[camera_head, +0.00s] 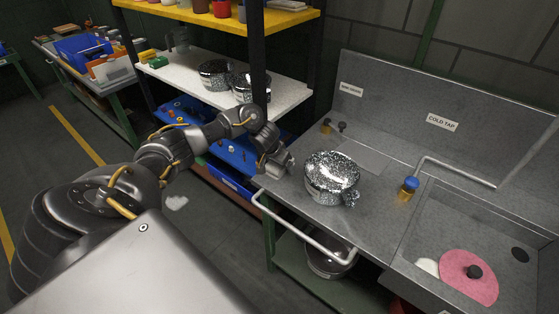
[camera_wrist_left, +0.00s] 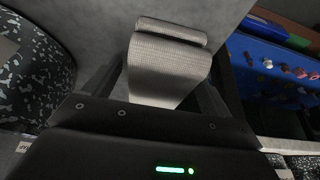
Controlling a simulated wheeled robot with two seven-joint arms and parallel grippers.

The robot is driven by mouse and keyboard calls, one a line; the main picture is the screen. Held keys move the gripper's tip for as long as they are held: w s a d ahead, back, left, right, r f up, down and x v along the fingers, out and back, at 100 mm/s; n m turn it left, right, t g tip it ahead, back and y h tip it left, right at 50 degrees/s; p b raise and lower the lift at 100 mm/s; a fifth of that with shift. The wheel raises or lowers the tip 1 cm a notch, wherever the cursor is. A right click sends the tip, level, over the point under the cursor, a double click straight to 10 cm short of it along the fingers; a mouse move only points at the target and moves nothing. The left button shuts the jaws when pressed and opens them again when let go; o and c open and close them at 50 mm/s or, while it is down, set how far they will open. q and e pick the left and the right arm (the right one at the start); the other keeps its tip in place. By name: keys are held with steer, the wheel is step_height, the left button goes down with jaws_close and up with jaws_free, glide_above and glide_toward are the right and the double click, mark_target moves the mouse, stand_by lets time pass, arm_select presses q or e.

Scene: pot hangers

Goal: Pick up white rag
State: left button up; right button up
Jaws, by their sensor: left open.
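A pale grey-white ribbed cloth, which looks like the white rag (camera_wrist_left: 168,62), hangs folded in the middle of the left wrist view, between the two fingers of my left gripper (camera_wrist_left: 163,88). The fingers stand apart on either side of it, and I cannot tell whether they touch it. In the head view my left gripper (camera_head: 277,160) is at the left edge of the metal counter, left of the speckled pot. The rag is mostly hidden there by the gripper. My right gripper is not in view.
A speckled pot (camera_head: 332,177) stands on the counter (camera_head: 385,213), close to the gripper. A handrail (camera_head: 303,235) runs along the counter's front. A sink with a pink disc (camera_head: 468,278) is at right.

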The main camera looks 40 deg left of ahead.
arm_select(q)
steer(key=shift+c, duration=0.4)
steer(key=c, duration=1)
steer(key=shift+r+b, duration=0.2)
steer(key=shift+b, duration=0.3)
step_height(320, 180, up, 3)
steer(key=shift+w+r, duration=0.1)
steer(key=s+r, duration=0.1)
steer(key=r, duration=0.1)
steer(key=s+r, duration=0.2)
steer(key=s+a+r+p, duration=0.1)
steer(key=r, duration=0.1)
steer(key=shift+s, duration=0.4)
steer(key=s+a+r, duration=0.1)
steer(key=s+r, duration=0.3)
steer(key=s, duration=0.5)
steer(key=shift+a+b, duration=0.3)
steer(key=shift+b, duration=0.05)
steer(key=shift+s, duration=0.1)
